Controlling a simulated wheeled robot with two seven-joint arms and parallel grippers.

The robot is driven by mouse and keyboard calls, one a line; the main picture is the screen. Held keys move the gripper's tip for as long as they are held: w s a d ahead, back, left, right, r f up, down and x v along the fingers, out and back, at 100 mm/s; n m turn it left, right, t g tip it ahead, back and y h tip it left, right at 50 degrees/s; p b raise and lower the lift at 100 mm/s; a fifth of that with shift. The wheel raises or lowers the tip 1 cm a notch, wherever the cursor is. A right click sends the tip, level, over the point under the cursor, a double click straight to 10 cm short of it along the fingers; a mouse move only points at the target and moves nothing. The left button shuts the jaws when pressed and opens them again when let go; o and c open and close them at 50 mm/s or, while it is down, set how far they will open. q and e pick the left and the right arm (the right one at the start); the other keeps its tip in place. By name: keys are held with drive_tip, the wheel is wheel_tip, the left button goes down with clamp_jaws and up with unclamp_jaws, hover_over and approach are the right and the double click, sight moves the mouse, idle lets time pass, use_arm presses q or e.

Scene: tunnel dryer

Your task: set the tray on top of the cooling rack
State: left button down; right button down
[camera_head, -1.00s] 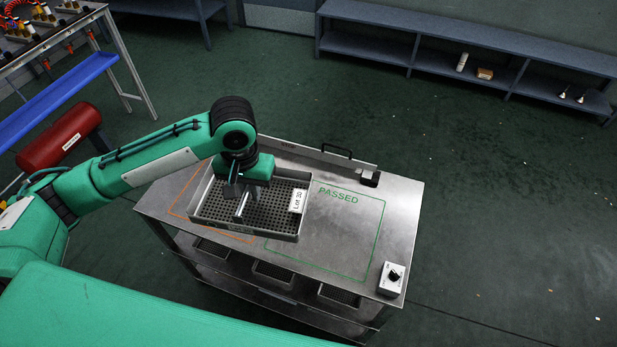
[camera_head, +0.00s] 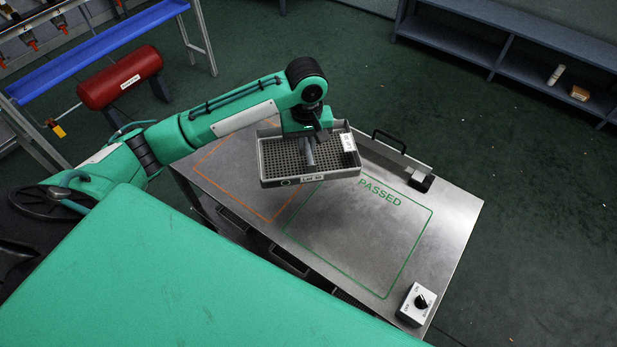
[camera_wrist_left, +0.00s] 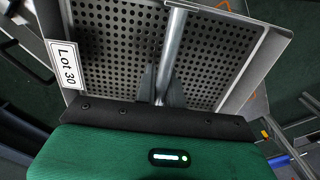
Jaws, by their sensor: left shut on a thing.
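The tray (camera_head: 283,158) is a grey metal box with a perforated floor, a bar handle across its middle and a white label. In the left wrist view the label (camera_wrist_left: 68,65) reads "Lot 30". My left gripper (camera_head: 309,142) is shut on the bar handle and holds the tray over the far side of a steel-topped stand (camera_head: 365,230). The tray appears raised above the stand top; the exact gap is unclear. In the wrist view the fingers (camera_wrist_left: 160,88) close around the bar. I cannot tell whether this stand is the cooling rack. My right gripper is not in view.
The stand's top has an orange outline (camera_head: 228,180) and a green "PASSED" outline (camera_head: 385,295). A white knob box (camera_head: 416,304) sits at the near right corner, and a black handle and rail (camera_head: 390,155) run along the far edge.

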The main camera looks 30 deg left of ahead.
use_arm(q)
wheel_tip(320, 180, down, 14)
drive_tip(key=shift+r+p, duration=0.2)
drive_tip(key=shift+p, duration=0.2)
drive_tip(key=c, duration=1.5)
unclamp_jaws()
wheel_tip(320, 180, up, 12)
drive_tip(key=shift+r+b, duration=0.1)
drive_tip(key=shift+b, duration=0.3)
